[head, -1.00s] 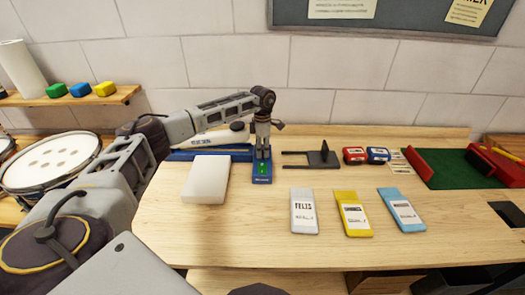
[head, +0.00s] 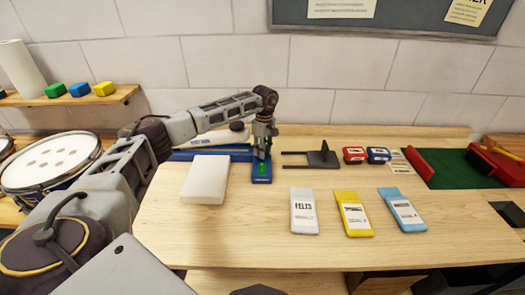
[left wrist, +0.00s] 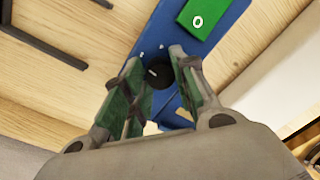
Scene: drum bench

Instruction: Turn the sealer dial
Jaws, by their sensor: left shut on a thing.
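The sealer is a long blue device with a white arm (head: 207,139) at the back left of the bench. Its blue front base (head: 262,179) carries a green panel, which also shows in the left wrist view (left wrist: 212,15). The black dial (left wrist: 153,74) with a white pointer mark sits on the blue base near the green panel. My left gripper (head: 262,155) points down over the base. In the left wrist view its fingers (left wrist: 156,60) are on both sides of the dial, shut on it. In the head view the fingers hide the dial. My right gripper is not in view.
A white block (head: 205,180) lies left of the base. A black bracket (head: 322,157) stands to the right. The bench's front middle is clear.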

